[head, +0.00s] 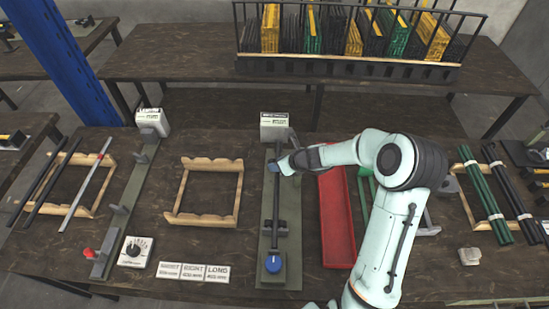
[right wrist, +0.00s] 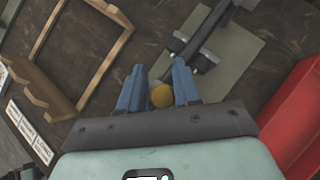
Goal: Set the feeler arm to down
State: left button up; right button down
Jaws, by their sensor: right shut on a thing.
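The fixture with a green base plate (head: 268,232) stands in the middle of the table in the head view. A dark bar (head: 276,205) runs along it, with a grey box (head: 274,128) at its far end and a blue knob (head: 273,263) at its near end. My right gripper (head: 284,165) is over the far half of the fixture. In the right wrist view its blue fingers are shut on a yellow knob (right wrist: 161,96), which seems to belong to the feeler arm. The feeler arm's angle is hidden by the gripper. My left gripper is not in view.
A red tray (head: 337,225) lies close right of the fixture. A wooden frame (head: 205,194) lies to the left, with label plates (head: 193,271) in front. A second fixture (head: 124,200) stands further left. A rack (head: 350,68) is on the rear table.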

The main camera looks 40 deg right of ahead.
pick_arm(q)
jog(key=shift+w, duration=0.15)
pick_arm(e)
jog(key=shift+d, duration=0.35)
jog(key=c, duration=1)
grip_release()
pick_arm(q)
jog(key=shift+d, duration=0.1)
pick_arm(e)
jog(key=shift+a, duration=0.15)
pick_arm(q)
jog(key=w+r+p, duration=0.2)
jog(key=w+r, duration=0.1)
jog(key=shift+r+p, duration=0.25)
jog(key=shift+p, duration=0.05)
pick_arm(e)
jog(key=v, duration=1.3)
jog(key=shift+a+r, duration=0.1)
